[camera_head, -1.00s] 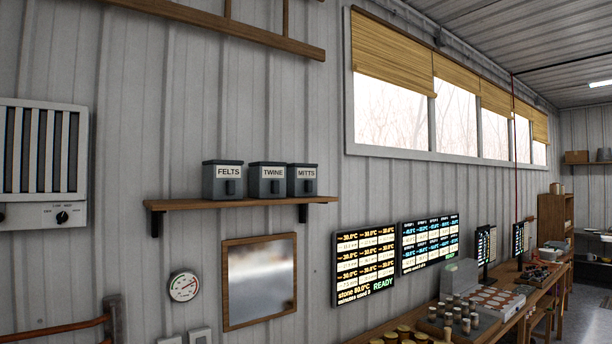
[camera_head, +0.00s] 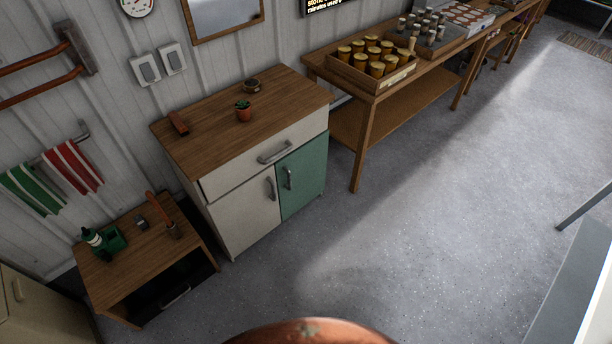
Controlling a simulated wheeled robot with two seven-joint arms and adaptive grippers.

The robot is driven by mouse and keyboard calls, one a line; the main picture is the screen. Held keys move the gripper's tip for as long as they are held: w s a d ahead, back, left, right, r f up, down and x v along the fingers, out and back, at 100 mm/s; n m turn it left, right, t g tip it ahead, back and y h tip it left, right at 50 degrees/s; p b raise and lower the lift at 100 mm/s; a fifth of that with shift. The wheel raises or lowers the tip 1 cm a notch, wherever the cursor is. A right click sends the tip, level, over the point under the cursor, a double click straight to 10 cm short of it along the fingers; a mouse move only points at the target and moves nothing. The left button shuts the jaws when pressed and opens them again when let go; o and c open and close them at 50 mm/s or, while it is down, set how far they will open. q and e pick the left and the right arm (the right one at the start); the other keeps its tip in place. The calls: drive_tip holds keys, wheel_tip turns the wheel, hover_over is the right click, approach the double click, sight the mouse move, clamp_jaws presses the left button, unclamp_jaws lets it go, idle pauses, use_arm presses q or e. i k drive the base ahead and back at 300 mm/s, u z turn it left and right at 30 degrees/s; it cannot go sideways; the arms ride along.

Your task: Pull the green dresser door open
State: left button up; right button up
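The dresser (camera_head: 240,124) stands against the wall with a wooden top, a white drawer (camera_head: 262,158), a white left door (camera_head: 246,215) and a green right door (camera_head: 304,177). The green door appears closed. Its grey metal handle (camera_head: 289,178) is upright near the door's left edge. The white door's handle (camera_head: 271,188) is just left of it. Neither of my grippers shows in the view.
A small wooden table (camera_head: 128,268) stands left of the dresser. A long workbench (camera_head: 365,97) with a tray of jars (camera_head: 371,81) stands to its right. A small potted plant (camera_head: 243,112) is on the dresser top. The grey floor (camera_head: 400,230) in front is clear.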

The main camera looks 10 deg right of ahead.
sight(300, 175)
drive_tip(key=z, duration=0.3)
drive_tip(key=i, duration=1)
drive_tip(key=u, duration=0.1)
